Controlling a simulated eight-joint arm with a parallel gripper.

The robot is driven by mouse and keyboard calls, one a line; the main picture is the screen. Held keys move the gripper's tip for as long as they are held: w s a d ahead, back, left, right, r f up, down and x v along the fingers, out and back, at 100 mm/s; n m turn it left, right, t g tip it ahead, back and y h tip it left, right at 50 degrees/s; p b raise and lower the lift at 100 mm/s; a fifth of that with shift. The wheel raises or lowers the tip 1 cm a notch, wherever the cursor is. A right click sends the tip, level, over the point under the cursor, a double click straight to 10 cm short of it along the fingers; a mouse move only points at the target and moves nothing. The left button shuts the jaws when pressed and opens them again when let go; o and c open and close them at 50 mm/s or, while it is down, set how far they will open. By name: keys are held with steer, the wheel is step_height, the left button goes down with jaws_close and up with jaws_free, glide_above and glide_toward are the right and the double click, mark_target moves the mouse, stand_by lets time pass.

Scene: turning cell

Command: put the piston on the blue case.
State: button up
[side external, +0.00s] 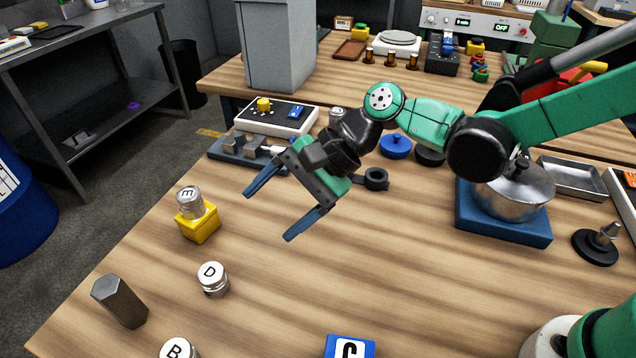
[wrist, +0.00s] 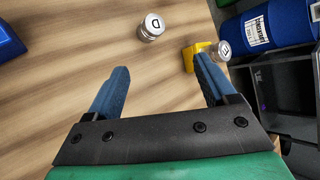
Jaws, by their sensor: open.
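The blue case (side external: 340,345) has a white label with C and is cut by the bottom edge of the side view. A blue block, likely this case, shows at the wrist view's left edge (wrist: 8,42). Several silver pistons have lettered white tops; which one is meant is unclear. Piston D (side external: 213,280) stands on the wood, also in the wrist view (wrist: 151,28). Piston B (side external: 178,349) is partly cut off. Piston E (side external: 189,201) stands on a yellow case (side external: 200,226). My gripper (side external: 270,214) is open and empty above the table, its fingers also in the wrist view (wrist: 160,65).
A black ring-like part (side external: 376,179) lies behind my gripper. A pot (side external: 514,190) on a blue base (side external: 478,225) stands at the right. The middle of the table is clear.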

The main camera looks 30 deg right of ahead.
steer(key=s+d+r+n+t+h, duration=0.1)
steer(key=d+r+n+t+h, duration=0.2)
steer(key=d, duration=0.9)
steer(key=shift+r+n+h, duration=0.15)
steer(key=shift+n+h, duration=0.35)
steer(key=shift+n, duration=0.1)
steer(key=shift+o, duration=0.5)
steer(key=s+d+n+t+h, duration=0.1)
steer(key=s+d+n+h, duration=0.1)
steer(key=d, duration=0.4)
steer(key=s+d+n+t+h, duration=0.1)
steer(key=s+d+n+h, duration=0.2)
steer(key=d, duration=0.3)
steer(key=shift+n+t, duration=0.3)
steer(key=shift+r, duration=0.1)
